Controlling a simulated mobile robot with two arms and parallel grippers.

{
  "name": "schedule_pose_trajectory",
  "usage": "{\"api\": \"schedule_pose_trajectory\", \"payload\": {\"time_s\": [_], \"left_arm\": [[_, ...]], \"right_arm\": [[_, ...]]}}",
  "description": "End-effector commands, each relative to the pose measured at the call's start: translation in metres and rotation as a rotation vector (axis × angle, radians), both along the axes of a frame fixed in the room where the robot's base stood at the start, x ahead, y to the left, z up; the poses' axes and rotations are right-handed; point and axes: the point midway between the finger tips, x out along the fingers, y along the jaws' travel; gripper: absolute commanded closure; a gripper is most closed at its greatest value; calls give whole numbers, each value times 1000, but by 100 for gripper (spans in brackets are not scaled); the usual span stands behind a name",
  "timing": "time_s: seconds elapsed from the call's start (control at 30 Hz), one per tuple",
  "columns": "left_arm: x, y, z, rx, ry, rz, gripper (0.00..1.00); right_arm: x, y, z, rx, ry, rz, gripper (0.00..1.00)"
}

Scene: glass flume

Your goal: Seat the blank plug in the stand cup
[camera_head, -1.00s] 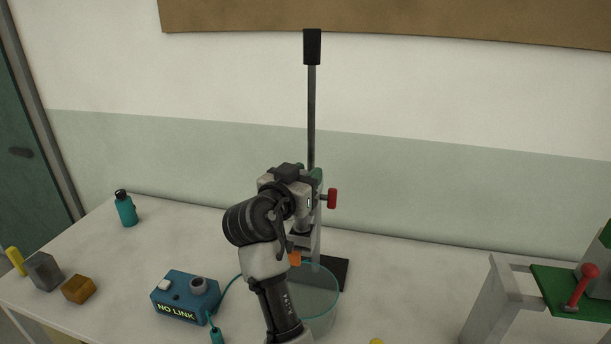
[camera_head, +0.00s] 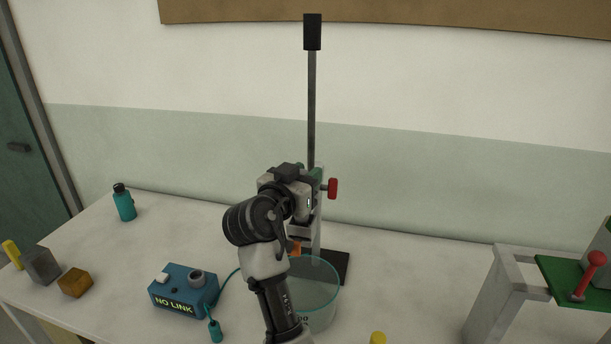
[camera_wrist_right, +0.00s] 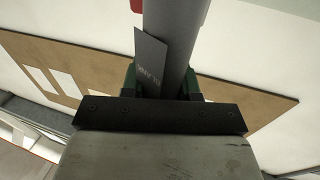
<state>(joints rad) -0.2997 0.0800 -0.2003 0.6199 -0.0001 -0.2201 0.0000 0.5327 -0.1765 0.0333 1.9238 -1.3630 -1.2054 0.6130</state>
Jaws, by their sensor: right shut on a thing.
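My right gripper (camera_head: 314,178) reaches in front of the stand (camera_head: 312,110), a tall dark post with a black cap, and hides part of its middle. In the right wrist view its green fingers (camera_wrist_right: 160,82) are shut on a grey cylinder with a dark tag whose lettering looks like "BLANK", which I take as the blank plug (camera_wrist_right: 176,40). In the head view the plug is largely hidden by the wrist. A small orange piece (camera_head: 294,247) shows below the wrist. I cannot make out the stand cup. My left gripper is not in view.
A red knob (camera_head: 332,188) juts from the stand close to the gripper. A glass vessel (camera_head: 322,290) stands in front of the stand's black base (camera_head: 338,265). A blue "NO LINK" box (camera_head: 182,292) with a cable is to the left. A grey frame (camera_head: 492,290) is at right.

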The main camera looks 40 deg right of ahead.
Motion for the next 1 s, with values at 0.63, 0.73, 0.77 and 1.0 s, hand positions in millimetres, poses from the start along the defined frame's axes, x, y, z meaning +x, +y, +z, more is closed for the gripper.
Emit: {"api": "schedule_pose_trajectory", "payload": {"time_s": [0.63,0.73,0.77,1.0], "left_arm": [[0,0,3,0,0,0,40],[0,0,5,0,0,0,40],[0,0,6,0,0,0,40],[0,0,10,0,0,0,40]], "right_arm": [[0,0,8,0,1,-1,100],[0,0,12,0,1,-1,100],[0,0,14,0,1,-1,100],[0,0,24,0,0,-1,100]]}}
